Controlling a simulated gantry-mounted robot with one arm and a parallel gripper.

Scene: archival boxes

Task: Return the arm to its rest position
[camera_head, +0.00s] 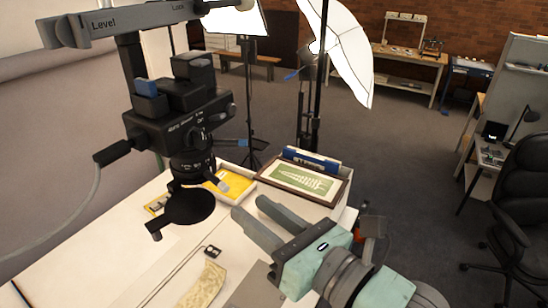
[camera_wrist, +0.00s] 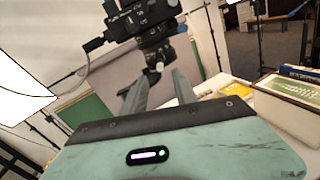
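My gripper (camera_head: 250,207) is above the right part of the white table (camera_head: 120,262) in the head view. Its two grey fingers are apart and point to the upper left, with nothing between them. In the wrist view my gripper (camera_wrist: 158,76) also shows spread, empty fingers. My teal wrist reaches in from the lower right in the head view. The fingers appear close to the black camera on its copy stand (camera_head: 180,115), but the exact gap cannot be told.
A framed green picture (camera_head: 303,180), a blue box (camera_head: 311,157) and a tray with yellow contents (camera_head: 228,182) are at the table's back. A patterned tan strip (camera_head: 203,287) lies in front. Lamp stands and a white umbrella (camera_head: 342,50) stand behind. Floor at right is open beside a black chair (camera_head: 525,185).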

